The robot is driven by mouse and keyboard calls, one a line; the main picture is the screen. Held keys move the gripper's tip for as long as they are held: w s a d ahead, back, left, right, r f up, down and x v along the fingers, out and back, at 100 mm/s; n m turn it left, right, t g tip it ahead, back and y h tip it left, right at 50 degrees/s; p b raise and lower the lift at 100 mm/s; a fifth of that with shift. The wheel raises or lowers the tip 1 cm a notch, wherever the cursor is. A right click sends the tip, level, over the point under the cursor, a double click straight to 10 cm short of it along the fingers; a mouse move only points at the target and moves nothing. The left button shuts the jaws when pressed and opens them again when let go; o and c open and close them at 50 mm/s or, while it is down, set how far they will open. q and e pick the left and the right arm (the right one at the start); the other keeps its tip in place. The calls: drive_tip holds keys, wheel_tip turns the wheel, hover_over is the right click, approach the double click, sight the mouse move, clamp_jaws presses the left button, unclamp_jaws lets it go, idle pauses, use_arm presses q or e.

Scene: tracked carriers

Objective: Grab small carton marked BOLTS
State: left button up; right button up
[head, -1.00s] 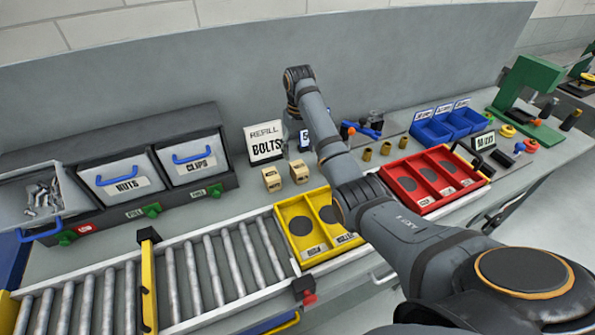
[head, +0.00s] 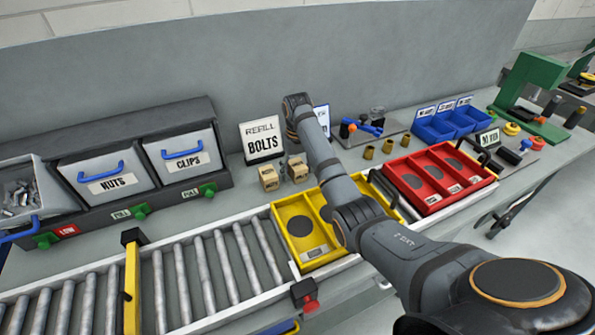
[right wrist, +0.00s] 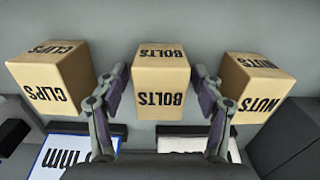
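The small carton marked BOLTS (right wrist: 160,98) stands in the middle of a row of three in the right wrist view. In the head view it seems to be the carton (head: 298,168) just left of my right forearm. My right gripper (right wrist: 160,80) is open, with one finger at each side of the BOLTS carton; firm contact does not show. In the head view the fingers are mostly hidden. The carton marked NUTS (right wrist: 258,88) and the carton marked CLIPS (right wrist: 52,82) stand on either side. My left gripper is in neither view.
A REFILL BOLTS sign (head: 262,140) stands behind the cartons. A red tray (head: 408,196) is to the right. Labelled NUTS (head: 107,170) and CLIPS (head: 180,158) bins stand left.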

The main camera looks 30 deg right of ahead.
sight(297, 164)
clamp_jaws()
drive_tip(key=shift+w+r, duration=0.1)
drive_tip(key=shift+r, duration=0.35)
wheel_tip(297, 164, up, 3)
drive_tip(key=shift+a+r+p, duration=0.1)
drive_tip(key=shift+p, duration=0.3)
drive_tip(key=s+a+r+p, duration=0.8)
drive_tip(key=a+p, duration=0.3)
drive_tip(key=p, duration=0.6)
drive_tip(key=shift+s+r, duration=0.35)
drive_tip(key=shift+r, duration=0.1)
